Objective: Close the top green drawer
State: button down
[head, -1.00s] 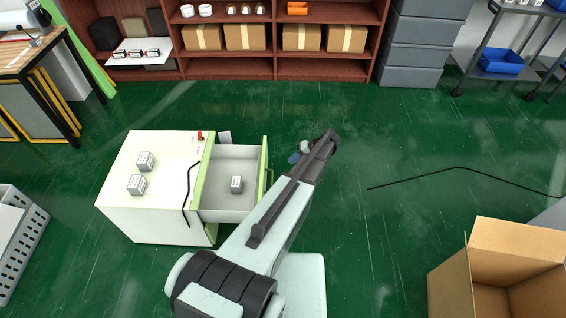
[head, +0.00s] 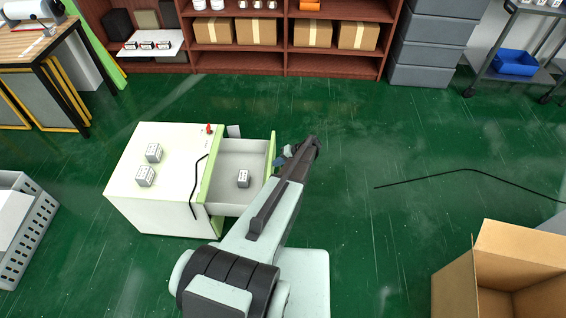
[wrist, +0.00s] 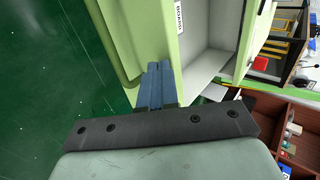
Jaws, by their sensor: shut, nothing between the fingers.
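The top green drawer (head: 240,155) stands pulled out of the right side of a white cabinet (head: 150,205). Its light green front (head: 270,165) also shows in the wrist view (wrist: 145,30), with a green handle bar (wrist: 107,50) on its outer face. A small grey box (head: 243,178) lies inside the drawer. My gripper (head: 282,158) is just outside the front, near its far end. Its blue fingers (wrist: 155,75) are shut and empty, pointing at the front. I cannot tell whether they touch it.
Two small grey boxes (head: 153,152) and a red knob (head: 209,128) are on the cabinet top. An open cardboard box (head: 500,270) stands at the lower right. A black cable (head: 450,174) lies on the green floor, which is mostly clear right of the drawer.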

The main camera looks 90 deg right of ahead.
jog(key=shift+w, duration=0.15)
jog(key=w, duration=2.2)
jog(key=shift+w, duration=0.35)
